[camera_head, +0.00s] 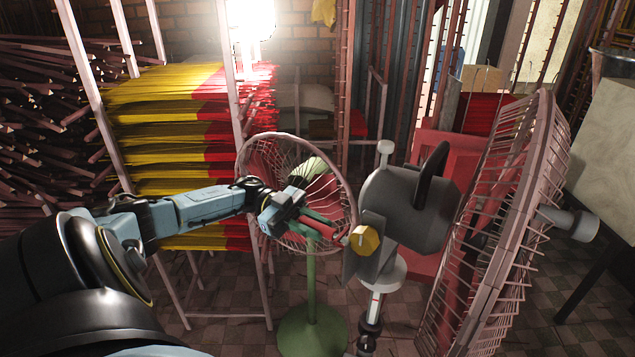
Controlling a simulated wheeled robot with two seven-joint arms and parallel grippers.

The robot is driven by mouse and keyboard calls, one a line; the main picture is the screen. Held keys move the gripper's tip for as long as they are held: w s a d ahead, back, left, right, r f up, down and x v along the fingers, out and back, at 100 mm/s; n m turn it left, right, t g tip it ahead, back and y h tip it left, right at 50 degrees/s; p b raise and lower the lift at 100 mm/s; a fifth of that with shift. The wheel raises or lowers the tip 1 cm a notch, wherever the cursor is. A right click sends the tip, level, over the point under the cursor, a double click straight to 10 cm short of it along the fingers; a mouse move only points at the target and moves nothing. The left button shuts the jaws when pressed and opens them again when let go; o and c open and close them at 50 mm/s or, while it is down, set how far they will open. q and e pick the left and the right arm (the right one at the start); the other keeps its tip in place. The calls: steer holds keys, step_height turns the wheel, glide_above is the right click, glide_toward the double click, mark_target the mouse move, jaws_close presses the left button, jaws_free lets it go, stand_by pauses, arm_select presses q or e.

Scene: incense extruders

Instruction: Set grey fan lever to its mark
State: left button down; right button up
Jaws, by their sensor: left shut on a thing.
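The grey fan has a grey motor housing (395,205) with a black handle on top and a yellow knob (364,240) on its left side. Its large wire cage (505,230) faces right. My left gripper (322,226) reaches in from the left, just left of the knob. It is shut on a red, rod-like piece beside the grey fan's plate, which seems to be the lever. The fingers hide much of the lever, and I cannot make out its mark. My right gripper is not in view.
A green-stand fan (312,330) with a round cage stands close behind my left gripper. A rack of yellow and red incense sticks (165,130) stands at the left. A table (603,150) is at the far right. Some tiled floor is clear at lower left.

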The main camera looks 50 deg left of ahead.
arm_select(q)
steer(key=shift+r, duration=0.1)
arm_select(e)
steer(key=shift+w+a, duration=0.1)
arm_select(q)
steer(key=c, duration=1.3)
jaws_free()
steer(key=shift+w, duration=0.15)
steer(key=shift+o, duration=0.2)
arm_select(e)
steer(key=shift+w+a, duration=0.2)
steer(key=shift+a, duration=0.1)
arm_select(q)
step_height(320, 180, up, 9)
steer(key=shift+p, duration=1.05)
steer(key=shift+r, duration=0.45)
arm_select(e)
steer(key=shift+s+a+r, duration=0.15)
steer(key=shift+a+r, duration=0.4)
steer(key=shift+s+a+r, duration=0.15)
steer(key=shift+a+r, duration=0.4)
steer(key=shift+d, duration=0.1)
